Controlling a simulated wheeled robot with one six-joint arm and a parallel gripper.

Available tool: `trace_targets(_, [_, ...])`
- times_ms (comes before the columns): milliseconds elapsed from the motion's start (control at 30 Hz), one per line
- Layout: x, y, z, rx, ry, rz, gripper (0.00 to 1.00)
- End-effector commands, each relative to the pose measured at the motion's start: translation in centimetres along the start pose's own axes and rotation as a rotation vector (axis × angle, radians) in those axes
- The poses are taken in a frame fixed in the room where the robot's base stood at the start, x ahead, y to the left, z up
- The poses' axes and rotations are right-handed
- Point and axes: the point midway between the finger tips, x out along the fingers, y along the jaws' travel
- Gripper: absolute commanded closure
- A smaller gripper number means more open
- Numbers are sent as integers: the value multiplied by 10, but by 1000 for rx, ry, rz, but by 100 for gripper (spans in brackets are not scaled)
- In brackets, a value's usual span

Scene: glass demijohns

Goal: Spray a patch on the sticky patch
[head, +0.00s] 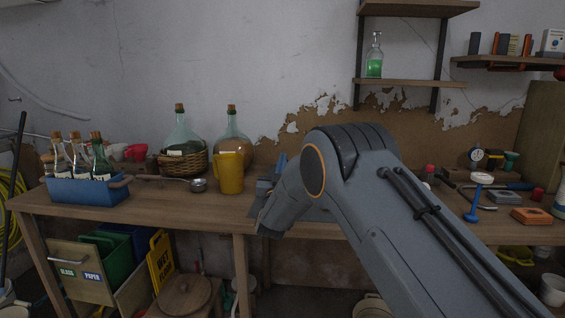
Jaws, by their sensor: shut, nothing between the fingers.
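My gripper (266,218) hangs over the front of the workbench, just right of the yellow jug, at the end of my grey arm. It is shut and holds nothing. I cannot make out a sticky patch on the bench top; my arm hides much of the middle of the bench. No spray bottle is clear to me. A small blue item (281,161) shows partly behind my wrist, and a red-capped item (429,170) shows partly behind my arm; I cannot tell what either is.
The wooden workbench (150,205) holds a yellow jug (230,174), demijohns (183,136) at the back, and a blue crate of corked bottles (88,190) at left. Tools and a blue-handled mallet (474,203) lie at right. Bench top left of the jug is fairly clear.

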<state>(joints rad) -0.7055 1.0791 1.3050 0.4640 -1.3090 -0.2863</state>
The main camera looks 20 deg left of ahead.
Motion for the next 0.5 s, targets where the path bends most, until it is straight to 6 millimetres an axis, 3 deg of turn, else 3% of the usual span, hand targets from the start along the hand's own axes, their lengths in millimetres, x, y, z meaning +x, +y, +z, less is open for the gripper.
trace_targets(200, [-8,1,20,-1,-4,0,100])
trace_targets(500, [-11,2,26,-5,-18,-2,100])
